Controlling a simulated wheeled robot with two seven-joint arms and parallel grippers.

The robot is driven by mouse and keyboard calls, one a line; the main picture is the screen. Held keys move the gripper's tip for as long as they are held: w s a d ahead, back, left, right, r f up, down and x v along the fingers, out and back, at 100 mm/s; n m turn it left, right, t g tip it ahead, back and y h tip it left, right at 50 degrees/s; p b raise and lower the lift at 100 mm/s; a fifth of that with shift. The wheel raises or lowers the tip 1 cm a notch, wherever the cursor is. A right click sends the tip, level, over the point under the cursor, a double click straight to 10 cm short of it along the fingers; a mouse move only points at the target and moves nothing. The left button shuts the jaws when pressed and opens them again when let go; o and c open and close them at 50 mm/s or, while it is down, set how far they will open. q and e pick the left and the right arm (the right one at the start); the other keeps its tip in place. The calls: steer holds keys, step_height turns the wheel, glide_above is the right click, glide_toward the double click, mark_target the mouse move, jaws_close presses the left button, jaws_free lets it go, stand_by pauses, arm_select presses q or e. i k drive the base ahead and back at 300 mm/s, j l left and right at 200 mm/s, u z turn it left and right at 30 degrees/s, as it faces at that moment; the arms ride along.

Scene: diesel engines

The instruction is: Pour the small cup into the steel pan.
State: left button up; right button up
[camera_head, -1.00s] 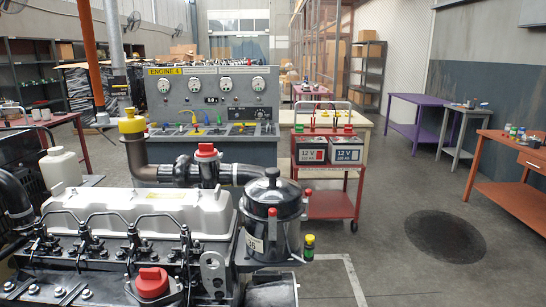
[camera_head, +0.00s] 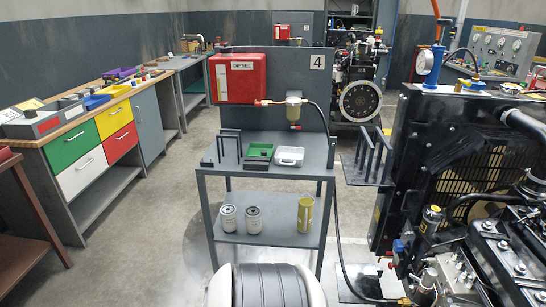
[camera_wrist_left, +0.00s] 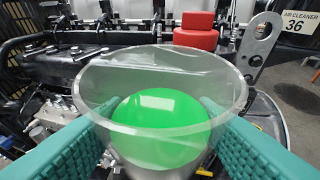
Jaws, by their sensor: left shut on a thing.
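A clear, thin-walled cup (camera_wrist_left: 228,90) fills the middle of the left wrist view, with its open rim towards the camera. Something smooth, shiny and bright green (camera_wrist_left: 160,108) is inside it; I cannot tell if it is liquid or solid. My left gripper (camera_wrist_left: 160,125) is shut on the cup, with a teal ribbed pad against each side. The cup is in front of the engine, and its lower end is mostly hidden. No steel pan can be made out in either view. Neither gripper shows in the head view, and my right gripper is not in view.
A grey steel trolley (camera_head: 262,180) carries a red diesel tank (camera_head: 238,77). Its lower shelf holds two white filters and a yellowish cylinder (camera_head: 305,214). An engine (camera_head: 480,225) crowds the right. A red cap (camera_wrist_left: 196,31) and engine pipes lie behind the cup. Floor is clear left of the trolley.

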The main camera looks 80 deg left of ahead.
mark_target(289, 156)
steer(key=u, duration=2.55)
steer(key=i+z, duration=0.2)
steer(key=i, duration=0.05)
